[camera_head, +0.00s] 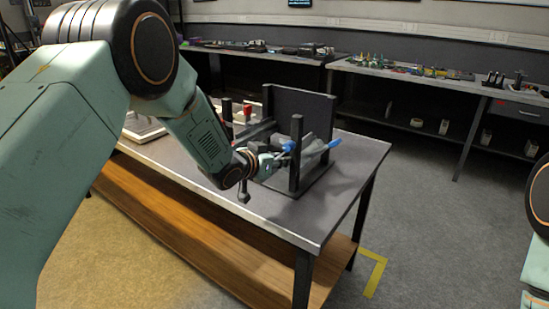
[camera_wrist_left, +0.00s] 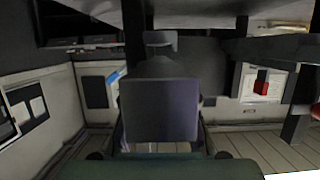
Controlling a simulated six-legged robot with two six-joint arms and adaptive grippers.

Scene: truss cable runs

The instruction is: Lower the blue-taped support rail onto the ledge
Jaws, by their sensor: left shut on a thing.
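The blue-taped support rail (camera_head: 335,143) shows blue tape at its right end. More blue shows next to my left gripper (camera_head: 274,160), beside the near post. That gripper is shut on the rail, inside the dark stand (camera_head: 303,100) on the bench. In the left wrist view a dark block fills the middle and a small blue strip (camera_wrist_left: 116,75) shows to its left. The ledge cannot be told apart from the stand's dark parts, and I cannot tell whether the rail touches it. My right gripper is out of view.
The stand has a tall back panel, upright posts and a dark base plate on the metal bench (camera_head: 345,185). A red part (camera_head: 247,112) stands behind it on the left. Benches with small parts line the wall.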

